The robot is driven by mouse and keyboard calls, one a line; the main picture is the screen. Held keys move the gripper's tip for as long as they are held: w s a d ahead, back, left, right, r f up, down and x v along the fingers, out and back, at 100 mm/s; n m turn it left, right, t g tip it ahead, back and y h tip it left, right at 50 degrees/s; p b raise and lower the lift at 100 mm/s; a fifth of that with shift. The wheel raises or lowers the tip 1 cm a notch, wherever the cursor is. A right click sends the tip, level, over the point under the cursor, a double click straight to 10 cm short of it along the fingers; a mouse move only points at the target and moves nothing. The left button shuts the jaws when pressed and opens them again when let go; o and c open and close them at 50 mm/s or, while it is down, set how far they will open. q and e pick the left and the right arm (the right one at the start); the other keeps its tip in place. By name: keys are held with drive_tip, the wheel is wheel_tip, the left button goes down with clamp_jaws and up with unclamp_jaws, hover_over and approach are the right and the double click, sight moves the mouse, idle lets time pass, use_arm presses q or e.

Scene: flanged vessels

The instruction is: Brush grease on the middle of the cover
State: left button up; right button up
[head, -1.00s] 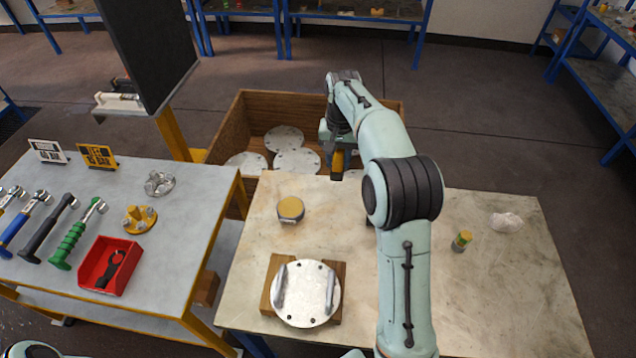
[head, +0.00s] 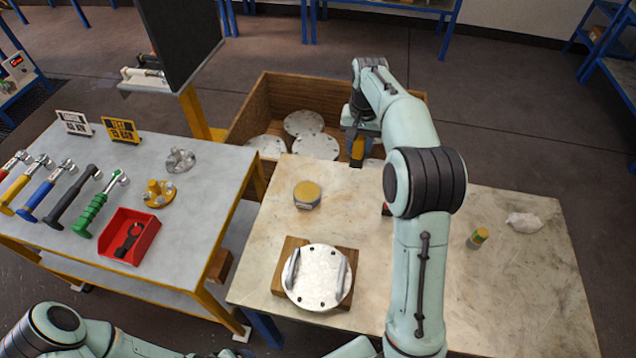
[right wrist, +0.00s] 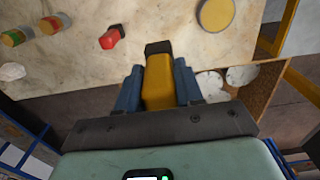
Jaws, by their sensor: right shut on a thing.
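The cover (head: 319,292) is a round pale metal plate with two bar handles and small holes near its rim. It lies on wooden blocks (head: 282,272) at the front of the stone-topped table. My right gripper (head: 358,138) is beyond the table's far part, shut on a yellow-handled tool with a dark end (head: 357,150). The right wrist view shows the yellow handle (right wrist: 158,85) between the blue fingers, dark end outward; bristles cannot be made out. A round tin with a yellowish top (head: 307,194) stands behind the cover, apart from the tool. My left gripper is out of view.
A wooden crate (head: 250,112) with metal discs stands behind the table. A small green-yellow jar (head: 477,238) and a whitish lump (head: 523,222) are at right. A red item (right wrist: 112,37) lies near the gripper. The left bench holds tools and a red bin (head: 150,240).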

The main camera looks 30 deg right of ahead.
idle(0.5)
use_arm(q)
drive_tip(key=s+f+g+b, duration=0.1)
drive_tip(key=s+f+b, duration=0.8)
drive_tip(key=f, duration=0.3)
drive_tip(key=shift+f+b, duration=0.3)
drive_tip(key=shift+b, duration=0.3)
use_arm(e)
drive_tip(key=shift+w+a+f+t+y, duration=0.4)
drive_tip(key=shift+w+a+f+t, duration=0.9)
drive_tip(key=shift+f, duration=1.25)
drive_tip(key=shift+w+a+f+t+y, duration=0.45)
drive_tip(key=shift+a+f+t, duration=0.45)
drive_tip(key=shift+a+f, duration=1.35)
drive_tip(key=shift+w+a+f+t+y, duration=0.35)
drive_tip(key=shift+w+a+f+t, duration=0.7)
drive_tip(key=shift+f, duration=1.85)
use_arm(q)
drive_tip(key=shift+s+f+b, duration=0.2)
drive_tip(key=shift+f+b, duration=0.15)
use_arm(e)
drive_tip(key=shift+s+a+f, duration=0.1)
drive_tip(key=shift+s+f, duration=0.05)
drive_tip(key=shift+f, duration=0.45)
